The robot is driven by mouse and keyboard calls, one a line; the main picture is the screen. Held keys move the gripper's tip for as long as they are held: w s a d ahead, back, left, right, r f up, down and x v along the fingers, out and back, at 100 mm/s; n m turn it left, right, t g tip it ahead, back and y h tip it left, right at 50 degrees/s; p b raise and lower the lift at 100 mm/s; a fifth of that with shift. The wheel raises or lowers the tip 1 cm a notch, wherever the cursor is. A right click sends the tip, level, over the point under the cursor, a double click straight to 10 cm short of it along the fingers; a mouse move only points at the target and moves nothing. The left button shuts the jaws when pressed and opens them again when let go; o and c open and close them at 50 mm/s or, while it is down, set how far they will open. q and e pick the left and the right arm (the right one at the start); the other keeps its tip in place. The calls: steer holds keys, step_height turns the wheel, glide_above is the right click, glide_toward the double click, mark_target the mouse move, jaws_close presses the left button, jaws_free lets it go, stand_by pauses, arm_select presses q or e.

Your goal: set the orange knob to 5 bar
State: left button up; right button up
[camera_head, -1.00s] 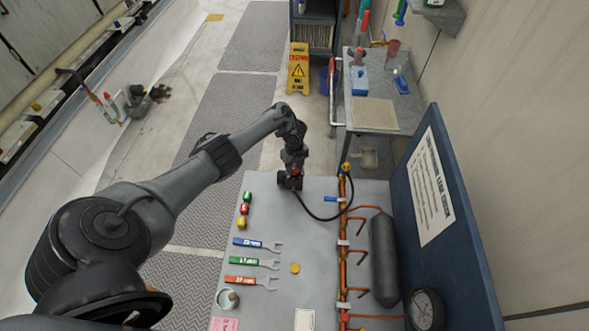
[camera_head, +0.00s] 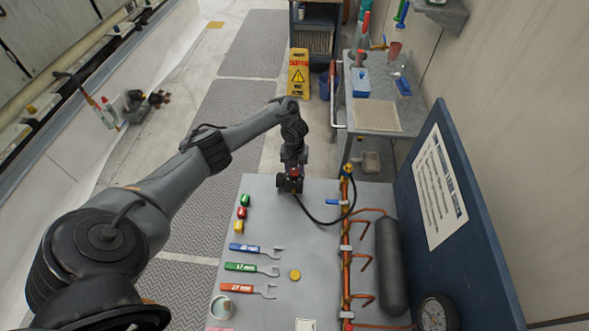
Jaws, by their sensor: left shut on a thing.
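My left gripper (camera_head: 293,166) comes down from above onto a small dark device at the far left edge of the grey bench (camera_head: 270,194). It is shut on the device's top, where a small orange-red spot, apparently the orange knob (camera_head: 294,172), shows. The fingers hide most of the knob, and its setting cannot be read. A black hose (camera_head: 322,221) runs from the device to the copper pipe. A round dial gauge (camera_head: 435,314) is at the lower right, too small and angled to read. My right gripper is not in view.
Several coloured wrenches, including a green one (camera_head: 245,267), lie on the bench near a yellow disc (camera_head: 295,275). The copper pipe (camera_head: 346,270) and a dark cylinder (camera_head: 390,265) stand right, before a blue panel (camera_head: 470,240). A yellow caution sign (camera_head: 298,74) stands behind.

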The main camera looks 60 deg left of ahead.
mark_target(294, 170)
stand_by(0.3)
arm_select(q)
steer(key=o, duration=1.1)
steer(key=shift+c, duration=0.2)
steer(key=shift+r, duration=0.1)
steer(key=shift+r, duration=0.3)
step_height(294, 170, up, 10)
steer(key=p, duration=0.5)
steer(key=shift+p, duration=0.3)
